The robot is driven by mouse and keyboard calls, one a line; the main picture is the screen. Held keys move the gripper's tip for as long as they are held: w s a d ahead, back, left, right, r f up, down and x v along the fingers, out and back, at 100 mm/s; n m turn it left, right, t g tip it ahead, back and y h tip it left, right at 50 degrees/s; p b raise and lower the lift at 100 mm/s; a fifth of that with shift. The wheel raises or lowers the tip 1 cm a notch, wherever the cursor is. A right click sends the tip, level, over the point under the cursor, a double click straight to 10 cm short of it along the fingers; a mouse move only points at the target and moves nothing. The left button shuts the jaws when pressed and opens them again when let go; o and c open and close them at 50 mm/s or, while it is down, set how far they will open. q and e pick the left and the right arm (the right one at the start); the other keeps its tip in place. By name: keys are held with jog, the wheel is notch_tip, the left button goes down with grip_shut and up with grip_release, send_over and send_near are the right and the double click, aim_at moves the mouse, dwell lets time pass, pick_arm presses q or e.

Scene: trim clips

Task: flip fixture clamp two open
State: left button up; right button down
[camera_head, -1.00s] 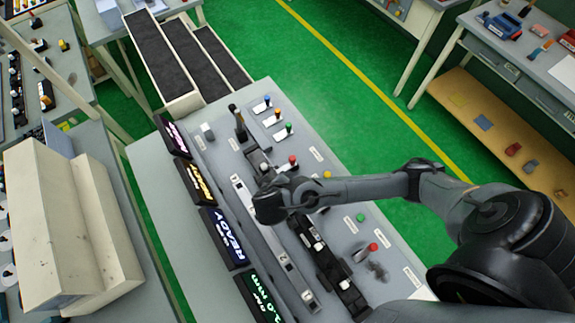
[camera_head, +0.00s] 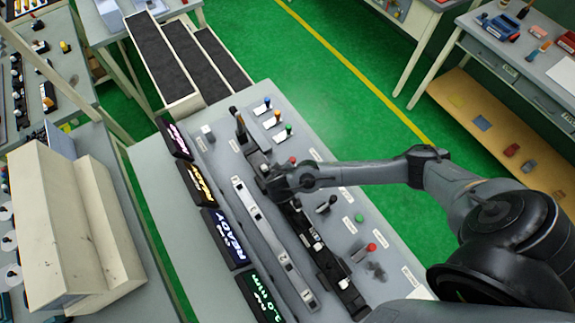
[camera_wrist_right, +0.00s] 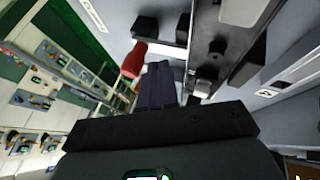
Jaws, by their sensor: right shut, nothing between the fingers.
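The dark fixture rail (camera_head: 312,238) runs lengthwise along the grey console, with black clamp blocks on it. One black clamp lever (camera_head: 238,118) stands up at its far end. I cannot tell which clamp is number two. My right gripper (camera_head: 272,190) is over the middle of the rail, its fingers largely hidden in the head view. In the right wrist view my right gripper (camera_wrist_right: 160,85) is shut and empty, its dark fingers together beside a red handle (camera_wrist_right: 133,60). Whether they touch is unclear. My left gripper is not in view.
A long pale bar (camera_head: 272,238) lies beside the rail. Lit displays (camera_head: 228,238) line the console's left edge. Coloured switches (camera_head: 277,122), a black knob (camera_head: 326,204) and a red button (camera_head: 371,247) are on the right. My right arm crosses above the console.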

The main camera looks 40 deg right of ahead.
jog(key=shift+d, duration=0.85)
jog(key=shift+d, duration=0.1)
jog(key=d, duration=0.2)
jog(key=s+d+p, duration=0.1)
jog(key=d, duration=0.1)
jog(key=shift+d, duration=0.2)
jog(key=shift+w, duration=0.1)
jog(key=shift+a, duration=0.1)
